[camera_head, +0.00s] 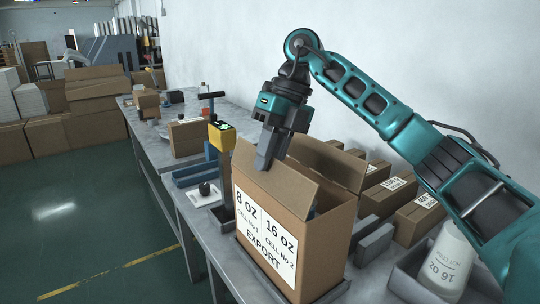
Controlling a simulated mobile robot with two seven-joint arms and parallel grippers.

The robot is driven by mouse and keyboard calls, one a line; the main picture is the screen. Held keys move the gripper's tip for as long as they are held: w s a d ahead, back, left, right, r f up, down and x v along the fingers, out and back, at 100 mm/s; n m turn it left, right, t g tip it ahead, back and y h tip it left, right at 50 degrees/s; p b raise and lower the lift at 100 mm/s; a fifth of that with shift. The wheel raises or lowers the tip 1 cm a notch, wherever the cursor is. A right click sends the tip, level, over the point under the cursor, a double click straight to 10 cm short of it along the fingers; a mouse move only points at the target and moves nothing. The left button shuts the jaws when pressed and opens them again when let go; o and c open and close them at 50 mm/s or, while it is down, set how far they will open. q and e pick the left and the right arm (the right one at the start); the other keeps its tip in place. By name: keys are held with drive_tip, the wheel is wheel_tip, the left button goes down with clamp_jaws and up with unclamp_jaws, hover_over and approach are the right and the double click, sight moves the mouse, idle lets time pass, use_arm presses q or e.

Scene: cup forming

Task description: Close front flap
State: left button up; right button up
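The open cardboard box (300,246) stands on the grey workbench, its labelled side reading "8 OZ", "16 OZ" and "EXPORT". Its front flap (281,187), along the top of the labelled side, stands up at a slant. A back flap (338,163) is also raised. My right gripper (264,165) points down at the upper edge of the front flap, on its outer side. Its fingers look shut together, with nothing seen between them; whether they touch the flap is unclear. The box's inside is mostly hidden. My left gripper is out of view.
Smaller labelled cartons (418,217) stand behind and right of the box. A white 16 oz cup stack (447,262) sits in a grey tray at the lower right. A yellow device (221,136) stands left of the box. The green floor at left is clear.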

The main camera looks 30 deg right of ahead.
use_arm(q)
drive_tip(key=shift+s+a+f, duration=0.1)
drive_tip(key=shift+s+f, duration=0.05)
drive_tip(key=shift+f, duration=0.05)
use_arm(e)
clamp_jaws()
drive_tip(key=shift+d, duration=0.1)
drive_tip(key=shift+d+f+y+p, duration=0.2)
drive_tip(key=shift+d+y+p, duration=0.2)
drive_tip(key=shift+y, duration=0.5)
drive_tip(key=shift+w+d+f+y, duration=0.1)
drive_tip(key=shift+d+f+y, duration=0.15)
drive_tip(key=shift+y, duration=0.35)
drive_tip(key=shift+d+f+y, duration=0.1)
drive_tip(key=shift+d+y, duration=0.1)
drive_tip(key=shift+y, duration=0.4)
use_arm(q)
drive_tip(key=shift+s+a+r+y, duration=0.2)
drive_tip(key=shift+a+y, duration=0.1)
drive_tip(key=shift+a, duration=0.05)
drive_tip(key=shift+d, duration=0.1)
use_arm(e)
drive_tip(key=shift+o, duration=1.3)
unclamp_jaws()
